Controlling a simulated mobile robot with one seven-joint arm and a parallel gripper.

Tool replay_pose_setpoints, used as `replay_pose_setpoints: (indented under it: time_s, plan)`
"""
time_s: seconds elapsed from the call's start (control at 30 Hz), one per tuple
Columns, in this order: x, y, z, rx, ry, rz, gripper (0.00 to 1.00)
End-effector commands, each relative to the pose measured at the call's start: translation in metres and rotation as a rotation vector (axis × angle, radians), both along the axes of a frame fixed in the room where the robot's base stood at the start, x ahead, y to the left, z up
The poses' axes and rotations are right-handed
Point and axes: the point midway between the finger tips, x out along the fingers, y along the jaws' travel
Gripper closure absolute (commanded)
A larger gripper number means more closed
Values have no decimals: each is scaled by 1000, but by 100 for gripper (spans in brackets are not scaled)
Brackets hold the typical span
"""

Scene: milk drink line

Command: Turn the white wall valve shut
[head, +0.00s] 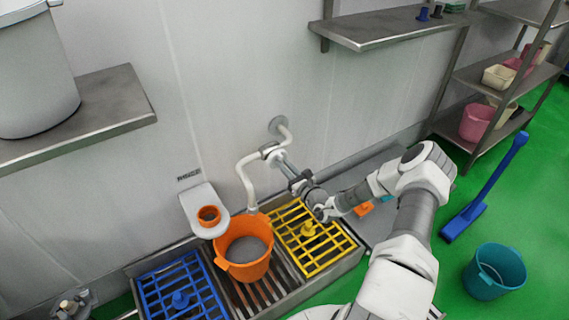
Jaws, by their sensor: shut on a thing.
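The white wall valve sits on a white bent pipe (245,168) that comes out of a round wall flange and curves down over the orange bucket (222,264). My gripper (271,154) reaches up from the right to the valve and is shut on its handle. The fingers hide most of the handle, so its exact angle cannot be told. Grey contents show inside the bucket, and no stream of liquid can be made out at the spout.
A blue grate (160,290) and a yellow grate (290,232) lie beside the bucket over a metal floor drain. A white wall unit (190,205) holds an orange ring. A steel shelf (400,28) is above right. A teal bucket (480,285) and blue squeegee (490,185) are on the green floor.

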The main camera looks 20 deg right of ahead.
Motion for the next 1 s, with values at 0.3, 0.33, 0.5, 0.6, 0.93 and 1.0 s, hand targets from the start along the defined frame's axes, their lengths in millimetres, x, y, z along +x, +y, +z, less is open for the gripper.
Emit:
replay_pose_setpoints:
  time_s: [0.3,0.33,0.5,0.6,0.93,1.0]
  plan:
    - [-1,0,-1,30,9,0,100]
    - [-1,0,-1,30,9,0,100]
    - [-1,0,-1,30,9,0,100]
    - [-1,0,-1,29,9,0,69]
    - [0,0,-1,27,6,0,54]
    - [-1,-1,0,27,6,0,54]
